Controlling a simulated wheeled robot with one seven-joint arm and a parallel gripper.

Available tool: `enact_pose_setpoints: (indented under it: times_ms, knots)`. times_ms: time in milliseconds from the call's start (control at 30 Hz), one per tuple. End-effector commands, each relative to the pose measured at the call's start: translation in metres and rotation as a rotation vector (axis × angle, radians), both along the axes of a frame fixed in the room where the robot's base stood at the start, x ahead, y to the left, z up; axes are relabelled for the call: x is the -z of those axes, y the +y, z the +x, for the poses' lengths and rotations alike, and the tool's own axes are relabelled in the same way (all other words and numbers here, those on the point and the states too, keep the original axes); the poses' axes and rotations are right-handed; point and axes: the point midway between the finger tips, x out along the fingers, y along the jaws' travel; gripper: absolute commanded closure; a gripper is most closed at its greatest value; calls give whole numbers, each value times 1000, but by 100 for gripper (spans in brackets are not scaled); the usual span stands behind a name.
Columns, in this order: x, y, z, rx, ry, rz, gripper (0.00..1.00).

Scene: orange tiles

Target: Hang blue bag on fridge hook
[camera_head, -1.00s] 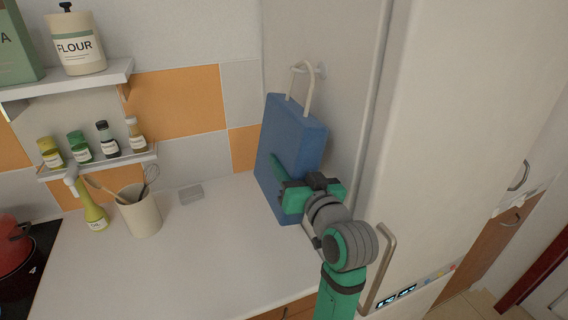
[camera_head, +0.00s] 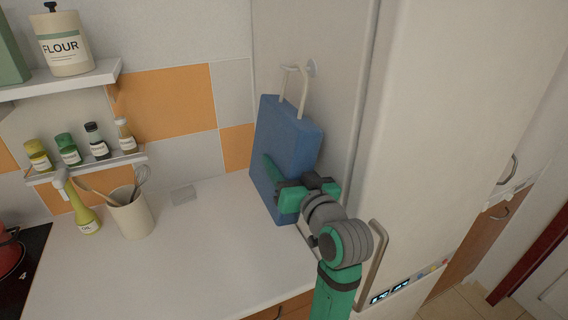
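The blue bag (camera_head: 287,138) stands upright close to the fridge's side panel, above the white counter. Its pale handle (camera_head: 303,95) sticks up from the top. The handle's top is right beside the small white hook (camera_head: 311,67) on the panel; I cannot tell whether it is over the hook. My gripper (camera_head: 297,182) is at the bag's lower part, coming from the front right. One green finger lies across the bag's broad left face, and the other is at its right side. The contact is hidden, so I cannot tell whether the fingers press on the bag.
The fridge (camera_head: 450,130) fills the right, with a long handle (camera_head: 372,265) near my arm. A utensil cup (camera_head: 131,215) and a yellow oil bottle (camera_head: 84,213) stand on the counter (camera_head: 200,255) at left. Shelves with jars hang above. The counter's middle is clear.

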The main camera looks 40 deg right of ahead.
Motion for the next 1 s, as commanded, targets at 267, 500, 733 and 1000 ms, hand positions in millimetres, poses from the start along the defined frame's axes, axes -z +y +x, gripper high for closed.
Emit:
enact_pose_setpoints:
  times_ms: [267,500,733,1000]
  knots:
    - [0,0,0,0,0,0,31]
    - [1,2,-10,1,1,1,31]
    - [0,11,-49,3,0,-1,31]
    - [0,21,-91,2,-1,0,31]
